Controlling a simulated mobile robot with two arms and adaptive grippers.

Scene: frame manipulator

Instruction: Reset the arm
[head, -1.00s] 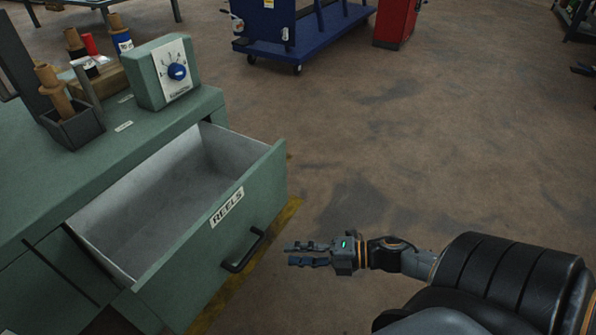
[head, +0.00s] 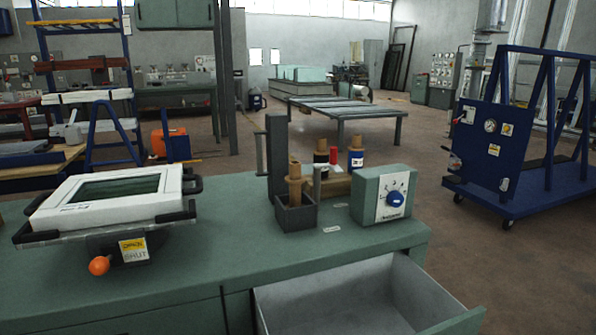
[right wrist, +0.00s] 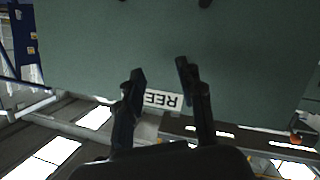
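The open, empty drawer (head: 340,300) shows at the bottom of the head view, pulled out of the green workbench (head: 190,262). In the right wrist view my right gripper (right wrist: 160,78) has its two dark fingers apart with nothing between them. Beyond the fingers is the green drawer front (right wrist: 100,40) with its white label (right wrist: 162,100), upside down and partly covered by the fingers. I cannot tell the exact gap between fingertips and drawer. Neither gripper shows in the head view, and my left gripper is in no current view.
On the bench stand a white framed device (head: 110,195) with an orange knob, a holder (head: 296,213) with spools, and a green dial box (head: 383,196). A blue cart (head: 500,170) stands at the right. Open floor lies behind the bench.

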